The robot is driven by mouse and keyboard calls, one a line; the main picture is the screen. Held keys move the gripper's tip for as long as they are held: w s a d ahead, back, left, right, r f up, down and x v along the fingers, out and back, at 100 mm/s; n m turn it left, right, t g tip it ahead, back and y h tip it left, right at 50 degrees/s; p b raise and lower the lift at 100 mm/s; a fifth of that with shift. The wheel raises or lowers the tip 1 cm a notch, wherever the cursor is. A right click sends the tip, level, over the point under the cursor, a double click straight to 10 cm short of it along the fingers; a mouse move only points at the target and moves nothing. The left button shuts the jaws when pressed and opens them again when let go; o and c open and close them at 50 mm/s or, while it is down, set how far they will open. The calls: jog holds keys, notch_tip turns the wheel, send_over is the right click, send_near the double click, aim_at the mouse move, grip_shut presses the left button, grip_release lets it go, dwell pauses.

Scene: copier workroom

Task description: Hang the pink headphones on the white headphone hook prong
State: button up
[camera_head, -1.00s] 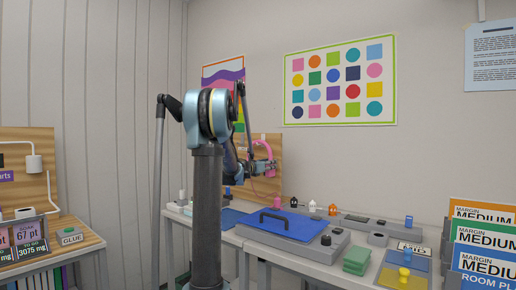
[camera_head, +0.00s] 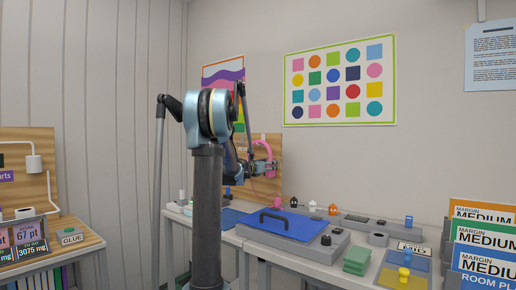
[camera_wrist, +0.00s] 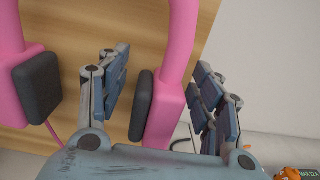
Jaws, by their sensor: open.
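The pink headphones (camera_head: 265,148) are upright against the wooden board (camera_head: 268,187) behind my arm, band at the top. In the wrist view the headphones (camera_wrist: 181,45) show two pink cups with dark pads, and the top of the band is out of frame. My gripper (camera_wrist: 160,98) is open, with one finger between the two cups and the other outside the right cup. The right cup is between the fingers; I cannot tell whether they touch it. The gripper (camera_head: 258,167) is small in the head view.
A white fitting (camera_head: 33,164) is on another wooden board at the left. The air above the table is clear.

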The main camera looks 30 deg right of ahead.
jog(key=shift+a, duration=0.1)
jog(key=v, duration=1.2)
jog(key=s+a+f+m+y, duration=0.6)
jog(key=a+f+m, duration=0.1)
jog(key=a, duration=0.7)
jog(key=s+a+f+m+y, duration=0.5)
jog(key=s+a+f+m, duration=0.25)
jog(key=a, duration=0.65)
jog(key=s+a+f+m+y, duration=0.6)
jog(key=a+f+m, duration=0.1)
jog(key=a, duration=0.6)
jog(key=s+a+f+g, duration=0.1)
jog(key=s+f+g, duration=0.3)
jog(key=s+f, duration=0.7)
jog(key=s, duration=0.4)
jog(key=shift+f, duration=0.35)
jog(key=shift+s+m, duration=0.1)
jog(key=shift+m, duration=0.15)
